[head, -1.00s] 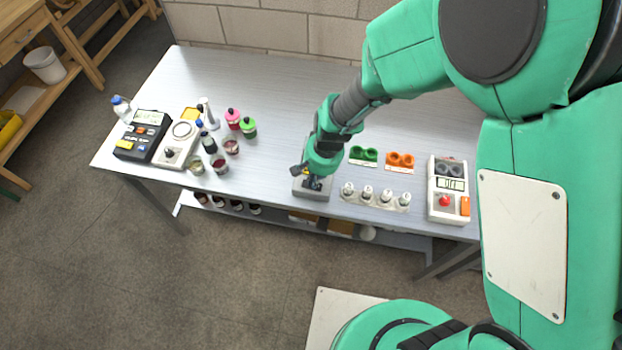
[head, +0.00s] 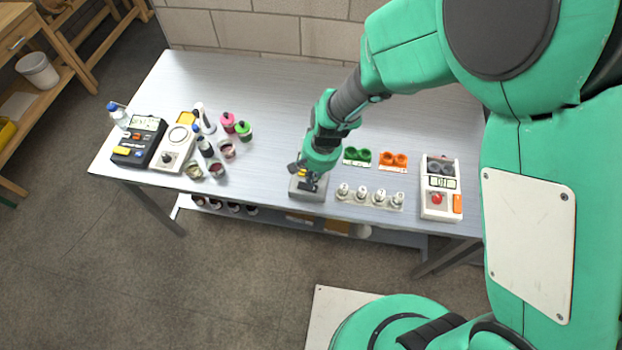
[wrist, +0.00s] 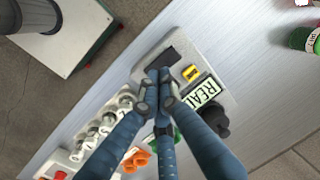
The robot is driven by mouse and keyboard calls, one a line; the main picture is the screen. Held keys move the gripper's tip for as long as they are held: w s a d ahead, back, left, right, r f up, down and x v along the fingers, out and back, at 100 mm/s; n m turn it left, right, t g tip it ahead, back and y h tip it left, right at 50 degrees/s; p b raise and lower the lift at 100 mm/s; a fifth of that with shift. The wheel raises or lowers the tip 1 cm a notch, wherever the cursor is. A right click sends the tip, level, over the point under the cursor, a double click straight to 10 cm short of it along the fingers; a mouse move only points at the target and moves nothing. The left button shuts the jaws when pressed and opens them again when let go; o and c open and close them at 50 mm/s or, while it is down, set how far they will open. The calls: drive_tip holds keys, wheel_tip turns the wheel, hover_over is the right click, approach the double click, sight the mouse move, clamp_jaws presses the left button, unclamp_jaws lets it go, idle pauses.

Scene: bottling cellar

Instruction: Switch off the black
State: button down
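A black instrument (head: 139,141) with a lit display and an orange button stands at the left end of the table, well away from my gripper. My gripper (head: 308,184) is over a small grey device (head: 308,195) at the table's front edge. In the wrist view my gripper (wrist: 159,74) has its fingertips together, with nothing visible between them. They are at or just above a dark part (wrist: 178,60) of the grey device; contact cannot be told. That device also has a yellow button (wrist: 190,73), a partly hidden display reading "REA…" and a black knob (wrist: 215,120).
A white dial device (head: 176,150), bottles and small jars stand beside the black instrument. The table's back middle is clear.

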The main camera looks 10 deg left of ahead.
sight(306, 186)
wheel_tip(306, 186, up, 10)
drive_tip(key=d+p, duration=0.1)
drive_tip(key=shift+d+r, duration=0.2)
drive_tip(key=shift+d, duration=0.05)
drive_tip(key=shift+w+a+b, duration=0.1)
drive_tip(key=shift+a+b, duration=0.1)
drive_tip(key=shift+b, duration=0.1)
drive_tip(key=shift+a+r+b, duration=0.3)
drive_tip(key=shift+b, duration=0.3)
drive_tip(key=shift+f, duration=0.15)
drive_tip(key=f+b, duration=0.1)
drive_tip(key=f, duration=0.3)
drive_tip(key=a+f+b, duration=0.1)
drive_tip(key=f, duration=0.4)
drive_tip(key=a+f+b, duration=0.1)
drive_tip(key=f, duration=0.3)
drive_tip(key=shift+f, duration=0.25)
